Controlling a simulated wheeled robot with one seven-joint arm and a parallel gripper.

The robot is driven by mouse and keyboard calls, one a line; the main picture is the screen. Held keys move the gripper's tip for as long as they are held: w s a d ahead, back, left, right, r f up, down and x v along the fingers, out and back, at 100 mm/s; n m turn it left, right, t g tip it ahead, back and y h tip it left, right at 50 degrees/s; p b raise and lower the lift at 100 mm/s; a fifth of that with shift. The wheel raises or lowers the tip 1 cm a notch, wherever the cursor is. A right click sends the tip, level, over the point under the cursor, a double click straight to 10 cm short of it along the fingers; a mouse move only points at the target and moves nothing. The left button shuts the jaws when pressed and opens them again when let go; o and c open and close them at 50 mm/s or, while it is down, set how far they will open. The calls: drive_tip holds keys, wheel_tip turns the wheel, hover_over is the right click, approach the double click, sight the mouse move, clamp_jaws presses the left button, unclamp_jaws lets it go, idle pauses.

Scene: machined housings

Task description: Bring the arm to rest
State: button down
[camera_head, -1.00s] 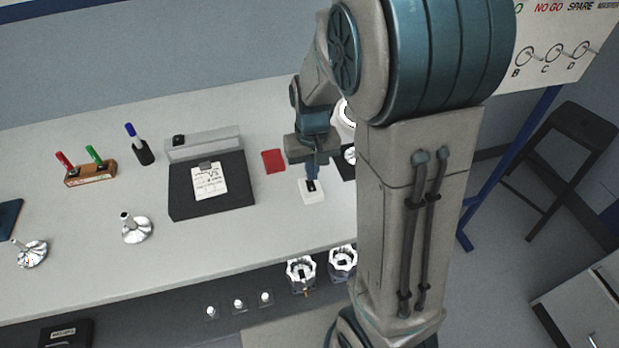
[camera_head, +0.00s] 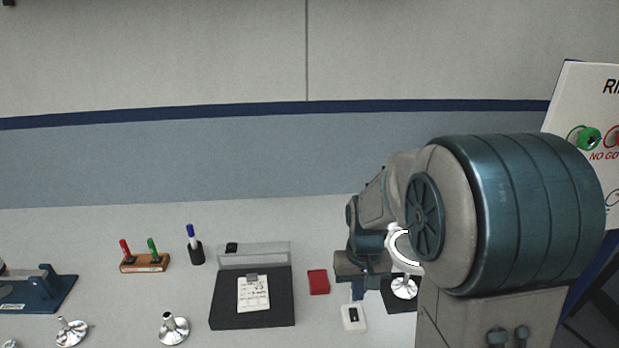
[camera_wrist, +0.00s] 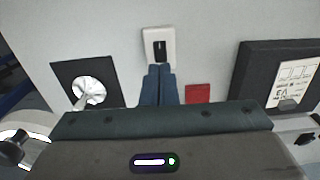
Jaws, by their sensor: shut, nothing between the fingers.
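My gripper (camera_wrist: 158,84) shows in the wrist view with its two blue fingers pressed together and nothing between them. In the head view my gripper (camera_head: 357,292) hangs low over the bench, partly hidden by its own wrist body. Its fingertips are beside a small white block with a black slot (camera_head: 353,317). In the wrist view that white block (camera_wrist: 170,45) lies just beyond the fingertips; I cannot tell whether they touch it. My arm's large teal joint fills the right of the head view.
A red square (camera_head: 318,282) and a black tray with a label card (camera_head: 225,314) lie left of my gripper. A black mat with a silver part (camera_wrist: 60,72) is close by. Silver stands (camera_head: 174,329), a pen cup (camera_head: 196,253) and a marker holder (camera_head: 131,263) are further left.

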drive_tip(key=s+r+t, duration=0.3)
drive_tip(key=s+r, duration=0.6)
drive_tip(key=s, duration=0.5)
drive_tip(key=shift+s+a+r, duration=0.15)
drive_tip(key=shift+s+r, duration=0.05)
drive_tip(key=shift+r, duration=0.2)
